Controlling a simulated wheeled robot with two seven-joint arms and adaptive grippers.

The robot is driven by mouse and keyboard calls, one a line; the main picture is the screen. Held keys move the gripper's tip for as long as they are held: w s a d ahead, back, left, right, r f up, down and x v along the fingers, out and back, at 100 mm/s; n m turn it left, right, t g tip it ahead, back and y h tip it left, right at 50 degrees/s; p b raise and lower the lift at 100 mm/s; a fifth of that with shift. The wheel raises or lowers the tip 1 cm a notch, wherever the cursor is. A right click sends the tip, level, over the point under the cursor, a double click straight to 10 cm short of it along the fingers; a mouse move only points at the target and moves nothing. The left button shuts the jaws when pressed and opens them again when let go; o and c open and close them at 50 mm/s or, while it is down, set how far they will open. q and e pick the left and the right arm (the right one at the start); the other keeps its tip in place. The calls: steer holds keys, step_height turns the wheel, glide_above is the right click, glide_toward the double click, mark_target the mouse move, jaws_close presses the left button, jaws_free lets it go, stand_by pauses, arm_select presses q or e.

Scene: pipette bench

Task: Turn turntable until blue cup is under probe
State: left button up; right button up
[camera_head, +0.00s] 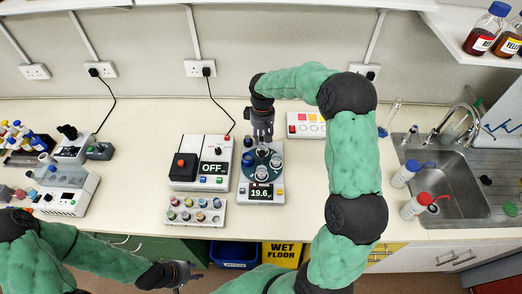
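The turntable (263,161) is a dark round plate with several small pale cups near its rim. It sits on a white and grey unit with a lit readout of about 19.6. The cups are too small to tell which one is blue. I cannot make out the probe; my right gripper covers the far side of the unit. My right gripper (262,136) points down over the turntable's far edge, its fingers apart; whether they touch anything is unclear. My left gripper (190,276) is low in front of the bench, away from the turntable, with its fingers apart.
A unit reading OFF (214,168) with a black and red knob stands left of the turntable. A rack of coloured-capped vials (195,213) lies in front of it. A white panel (308,119) is behind right. A sink (455,165) and bottles are far right.

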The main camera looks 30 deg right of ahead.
mark_target(262, 152)
step_height(262, 152, down, 9)
steer(key=shift+f, duration=0.15)
stand_by(0.4)
jaws_close()
